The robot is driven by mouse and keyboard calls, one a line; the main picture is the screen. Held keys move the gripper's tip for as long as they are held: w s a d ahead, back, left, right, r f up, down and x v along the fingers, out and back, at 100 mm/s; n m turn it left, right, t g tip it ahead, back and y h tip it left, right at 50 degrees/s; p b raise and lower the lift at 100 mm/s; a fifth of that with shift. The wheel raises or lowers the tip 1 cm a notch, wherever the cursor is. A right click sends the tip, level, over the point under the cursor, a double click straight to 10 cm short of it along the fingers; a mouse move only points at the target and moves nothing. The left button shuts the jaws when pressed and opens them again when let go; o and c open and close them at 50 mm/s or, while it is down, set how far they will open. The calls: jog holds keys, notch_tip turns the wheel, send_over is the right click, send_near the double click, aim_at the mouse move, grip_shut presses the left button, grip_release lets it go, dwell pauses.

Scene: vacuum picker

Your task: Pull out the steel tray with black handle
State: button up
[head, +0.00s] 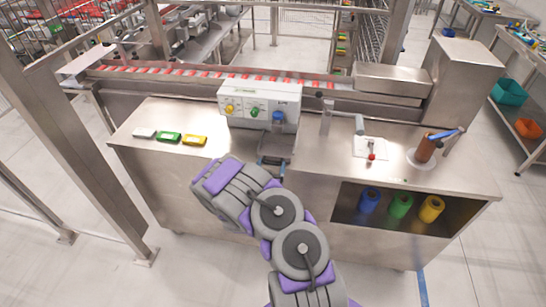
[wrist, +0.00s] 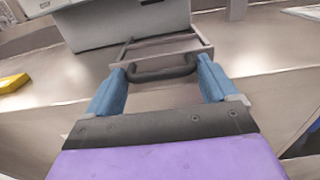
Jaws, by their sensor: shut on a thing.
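The steel tray (wrist: 203,50) shows in the wrist view as a thin metal frame coming out from under the front of a white machine. Its black handle (wrist: 160,75) is a curved bar at the tray's near end. My gripper (wrist: 162,76) has one blue finger at each end of the handle and is shut on it. In the head view, my gripper (head: 271,163) is at the counter's front edge, below the machine. The tray (head: 276,147) shows there just in front of the machine, and my arm hides part of that area.
The white machine (head: 258,101) with coloured knobs stands on the steel counter (head: 315,165). White, green and yellow blocks (head: 168,137) lie to the left. A red-handled clamp (head: 371,150) and a brown spool (head: 425,148) are on the right. Coloured spools (head: 400,206) sit in a shelf below.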

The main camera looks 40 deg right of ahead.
jog(key=p+v, duration=0.3)
jog(key=v, duration=0.3)
jog(key=shift+s+a, duration=0.15)
jog(key=shift+a, duration=0.25)
jog(key=o, duration=1.2)
jog(key=shift+a, duration=0.15)
jog(key=p+v, duration=0.4)
jog(key=v, duration=1.3)
jog(key=shift+s, duration=0.15)
